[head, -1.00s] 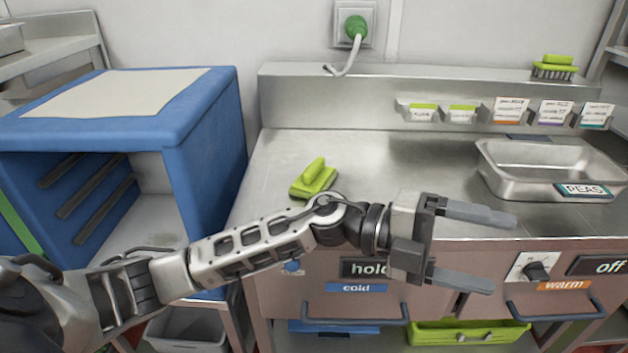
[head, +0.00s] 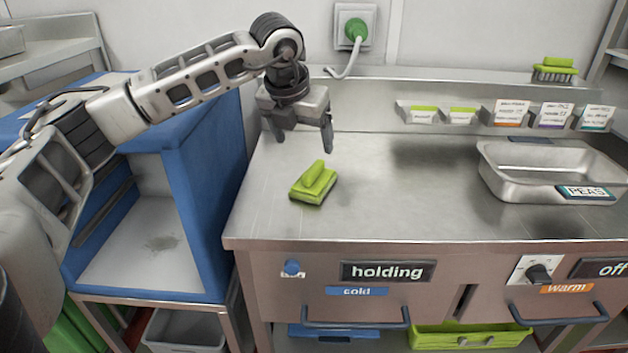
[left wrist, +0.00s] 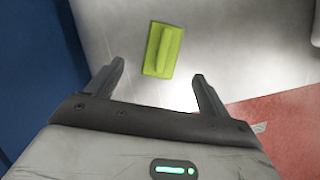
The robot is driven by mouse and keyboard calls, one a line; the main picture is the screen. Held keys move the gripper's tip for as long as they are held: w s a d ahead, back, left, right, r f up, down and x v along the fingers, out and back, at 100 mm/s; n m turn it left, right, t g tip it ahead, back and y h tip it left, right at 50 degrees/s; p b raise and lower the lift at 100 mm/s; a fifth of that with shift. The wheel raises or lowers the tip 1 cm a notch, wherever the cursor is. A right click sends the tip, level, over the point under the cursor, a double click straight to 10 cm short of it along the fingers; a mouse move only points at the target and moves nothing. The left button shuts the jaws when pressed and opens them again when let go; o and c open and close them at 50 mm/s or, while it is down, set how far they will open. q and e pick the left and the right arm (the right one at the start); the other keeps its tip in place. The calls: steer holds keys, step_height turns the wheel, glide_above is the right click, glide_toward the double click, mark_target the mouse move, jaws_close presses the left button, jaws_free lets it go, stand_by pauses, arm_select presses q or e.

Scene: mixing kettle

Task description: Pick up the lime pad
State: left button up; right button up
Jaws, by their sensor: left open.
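The lime pad (head: 313,183), a flat block with a raised grip on top, lies on the steel counter (head: 400,200) near its left end. My left gripper (head: 303,145) hangs above and behind the pad in the head view, fingers pointing down, open and empty. In the left wrist view the pad (left wrist: 162,49) lies beyond the two open fingers (left wrist: 160,82), roughly in line with the gap between them and not touched. My right gripper is not in view.
A blue cabinet (head: 200,160) stands close on the left. A steel pan (head: 540,170) labelled PEAS is at the right. A lime brush (head: 555,68) sits on the back ledge, with label holders (head: 505,113) below. The counter's middle is clear.

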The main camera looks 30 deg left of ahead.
mark_target(314, 167)
arm_select(q)
steer(key=x, duration=0.6)
steer(key=p+x, duration=0.1)
steer(key=x, duration=0.3)
steer(key=shift+w+d, duration=0.1)
steer(key=shift+d, duration=0.15)
steer(key=shift+r, duration=0.1)
steer(key=c, duration=1.1)
